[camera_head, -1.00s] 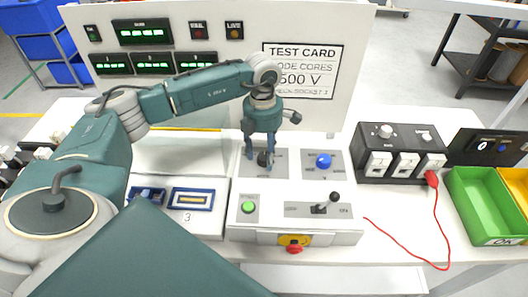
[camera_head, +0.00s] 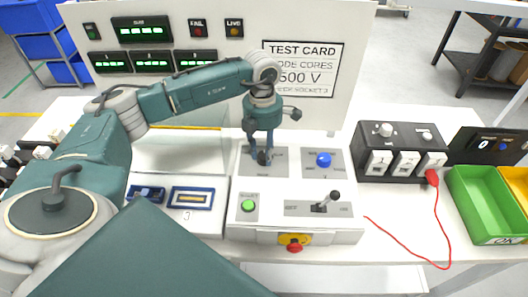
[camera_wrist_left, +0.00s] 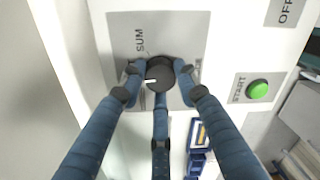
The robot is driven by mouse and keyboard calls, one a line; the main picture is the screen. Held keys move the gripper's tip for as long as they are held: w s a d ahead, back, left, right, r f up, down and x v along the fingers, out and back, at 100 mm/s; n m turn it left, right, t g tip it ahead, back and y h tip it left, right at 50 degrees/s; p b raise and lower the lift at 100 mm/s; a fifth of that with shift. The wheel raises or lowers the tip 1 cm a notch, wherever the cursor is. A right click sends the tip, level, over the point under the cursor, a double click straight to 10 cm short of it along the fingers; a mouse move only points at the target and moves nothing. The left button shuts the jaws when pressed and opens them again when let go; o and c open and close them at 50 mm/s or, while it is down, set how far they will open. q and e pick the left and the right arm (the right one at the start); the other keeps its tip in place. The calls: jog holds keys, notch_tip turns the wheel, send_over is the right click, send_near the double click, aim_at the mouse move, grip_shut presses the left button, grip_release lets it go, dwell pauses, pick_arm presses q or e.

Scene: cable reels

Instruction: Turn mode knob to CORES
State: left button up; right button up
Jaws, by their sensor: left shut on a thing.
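The black mode knob (camera_wrist_left: 161,74) sits on a grey plate (camera_wrist_left: 118,28) of the white console. Its white pointer line faces left in the left wrist view. The word SUM is readable on the plate above the knob; another label to the right is mostly covered by a finger. My left gripper (camera_head: 262,159) comes down over the knob. In the left wrist view its blue fingers (camera_wrist_left: 158,82) are shut around the knob from both sides and from below. The head view shows only a little of the knob between the fingers. My right gripper is not in view.
To the right are a blue knob (camera_head: 323,160) and a black lever (camera_head: 334,196). A green START button (camera_head: 248,205) and red emergency stop (camera_head: 294,247) are nearer. The TEST CARD (camera_head: 302,70) panel stands behind. A black socket box (camera_head: 372,141) with a red lead is at right.

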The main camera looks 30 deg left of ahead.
aim_at(262, 155)
pick_arm(q)
jog(key=shift+f+n+b, duration=0.1)
jog(key=shift+n+b, duration=0.5)
jog(key=shift+n, duration=0.5)
jog(key=n+b, duration=0.1)
jog(key=n, duration=0.2)
jog(key=shift+n, duration=0.3)
jog(key=n+b, duration=0.1)
jog(key=n, duration=0.2)
jog(key=shift+b, duration=0.3)
jog(key=shift+n, duration=1)
jog(key=o, duration=1.2)
jog(key=shift+c, duration=0.2)
notch_tip(262, 155, up, 12)
jog(key=shift+s+a, duration=0.15)
jog(key=shift+a, duration=0.05)
